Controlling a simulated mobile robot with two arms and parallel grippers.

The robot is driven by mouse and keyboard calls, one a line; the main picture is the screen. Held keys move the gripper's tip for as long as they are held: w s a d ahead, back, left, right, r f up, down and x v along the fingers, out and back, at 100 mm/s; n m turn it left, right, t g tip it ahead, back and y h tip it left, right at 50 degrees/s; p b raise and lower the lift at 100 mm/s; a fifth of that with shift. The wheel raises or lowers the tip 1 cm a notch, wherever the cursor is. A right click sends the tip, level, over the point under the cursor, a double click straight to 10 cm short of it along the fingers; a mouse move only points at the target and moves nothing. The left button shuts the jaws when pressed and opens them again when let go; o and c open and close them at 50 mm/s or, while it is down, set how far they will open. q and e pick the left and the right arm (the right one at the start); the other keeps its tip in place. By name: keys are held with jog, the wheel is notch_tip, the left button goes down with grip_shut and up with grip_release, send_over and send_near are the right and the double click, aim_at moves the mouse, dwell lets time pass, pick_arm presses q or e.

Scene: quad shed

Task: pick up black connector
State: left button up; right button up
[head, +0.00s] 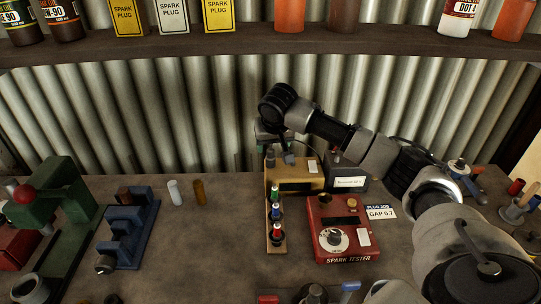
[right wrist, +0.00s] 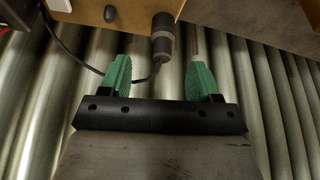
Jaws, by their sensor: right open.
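The black connector is a dark cylinder with a grey band and a thin black cable. In the right wrist view the black connector (right wrist: 162,38) sticks out from the side of a tan box (right wrist: 120,8). My right gripper (right wrist: 160,72) is open, its two green fingers apart, with the connector slightly ahead of the gap between them. Nothing is between the pads. In the head view my right gripper (head: 276,146) is behind the tan box (head: 300,176), close to the corrugated wall, and the connector is hard to make out there. My left gripper is not in view.
A red spark tester (head: 345,232) stands in front of the tan box, with a dark box (head: 348,180) beside it. A rack of coloured plugs (head: 276,236) is at left. A blue stepped block (head: 130,230) and green press (head: 65,205) stand further left. A shelf (head: 230,46) hangs above.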

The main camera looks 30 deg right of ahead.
aim_at(270, 151)
jog(key=p+x, duration=0.1)
jog(key=x, duration=0.4)
jog(key=shift+a+f, duration=0.1)
jog(key=shift+a, duration=0.1)
jog(key=shift+w+d+f, duration=0.1)
jog(key=shift+w+f, duration=0.05)
jog(key=shift+f, duration=0.4)
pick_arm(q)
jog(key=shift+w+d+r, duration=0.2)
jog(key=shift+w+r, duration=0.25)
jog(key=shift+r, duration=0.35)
pick_arm(e)
jog(key=c, duration=1)
jog(key=shift+r, duration=0.2)
jog(key=shift+r, duration=0.65)
jog(key=r, duration=0.1)
jog(key=r+b, duration=0.1)
jog(key=shift+d+r, duration=0.2)
jog(key=shift+r, duration=0.15)
pick_arm(q)
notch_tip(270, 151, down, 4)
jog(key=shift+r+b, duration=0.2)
jog(key=shift+b, duration=0.9)
pick_arm(e)
jog(key=s+d+r, duration=0.6)
jog(key=s+d, duration=0.1)
jog(key=s, duration=0.2)
jog(key=shift+r, duration=0.4)
